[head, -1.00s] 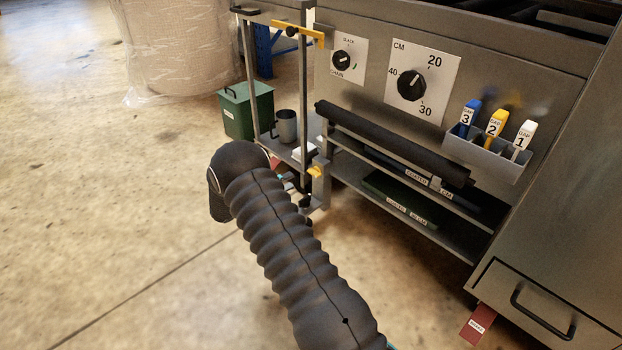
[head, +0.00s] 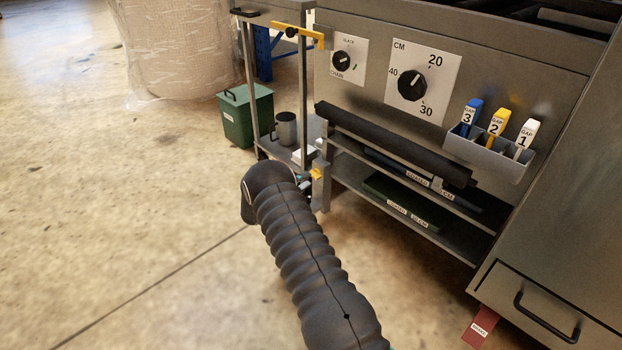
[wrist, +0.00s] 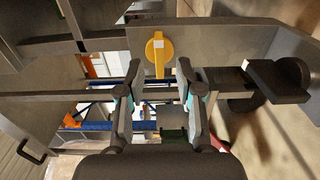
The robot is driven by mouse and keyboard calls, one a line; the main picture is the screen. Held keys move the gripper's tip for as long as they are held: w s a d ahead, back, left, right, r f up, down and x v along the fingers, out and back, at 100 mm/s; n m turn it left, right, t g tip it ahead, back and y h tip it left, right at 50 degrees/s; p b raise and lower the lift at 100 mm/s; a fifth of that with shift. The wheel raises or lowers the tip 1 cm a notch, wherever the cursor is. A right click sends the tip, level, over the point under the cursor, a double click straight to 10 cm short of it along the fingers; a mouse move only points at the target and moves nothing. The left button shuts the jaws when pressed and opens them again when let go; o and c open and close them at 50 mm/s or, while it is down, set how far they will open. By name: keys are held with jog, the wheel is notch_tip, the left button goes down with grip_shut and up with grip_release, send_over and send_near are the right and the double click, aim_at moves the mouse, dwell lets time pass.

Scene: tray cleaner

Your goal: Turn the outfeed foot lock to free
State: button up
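A yellow lever with a round hub (wrist: 159,46), which looks like the outfeed foot lock, is on a grey metal plate in the wrist view. Its handle points down in that picture, towards my gripper. In the head view the yellow piece (head: 316,174) is low on the outfeed stand's leg, just right of my arm's end. My gripper (wrist: 162,85) is open, with one finger on each side of the line of the handle. Gaps show between handle and fingers; I cannot tell whether the handle's end lies between the tips. In the head view my arm hides most of the gripper.
The outfeed stand holds a grey mug (head: 287,128) on its low shelf. A green bin (head: 240,118) stands left of it. The machine front has a dial (head: 411,84) and a gap-tool holder (head: 487,155). A dark block (wrist: 277,82) is right of the lever. Floor at left is clear.

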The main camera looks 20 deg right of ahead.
aim_at(314, 175)
jog(key=shift+x, duration=1.65)
grip_shut()
